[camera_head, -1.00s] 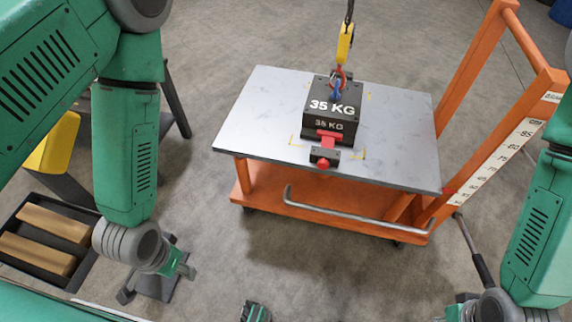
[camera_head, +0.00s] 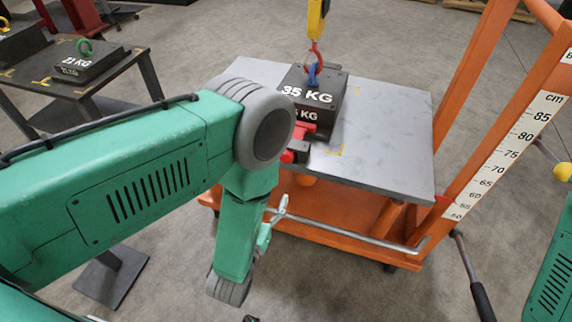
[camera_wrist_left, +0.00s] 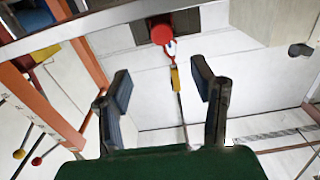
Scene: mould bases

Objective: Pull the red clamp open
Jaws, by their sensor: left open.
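The red clamp (camera_head: 302,142) is at the front of the black 35 KG block (camera_head: 316,97), on the grey tabletop (camera_head: 385,150) of the orange cart; my left arm partly hides it. In the left wrist view, the clamp's round red end (camera_wrist_left: 162,33) lies ahead, beyond the fingertips, with dark parts on both sides. My left gripper (camera_head: 281,208) is below and in front of the clamp, apart from it, by the cart's front edge. In the left wrist view my left gripper (camera_wrist_left: 162,82) is open and empty. My right gripper is out of view.
A yellow crane hook block (camera_head: 317,16) hangs above the 35 KG block, its red hook at the blue ring. A grey handle bar (camera_head: 350,232) runs along the cart's front. The orange upright with a cm scale (camera_head: 510,155) stands right. A dark table (camera_head: 100,95) holds another block.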

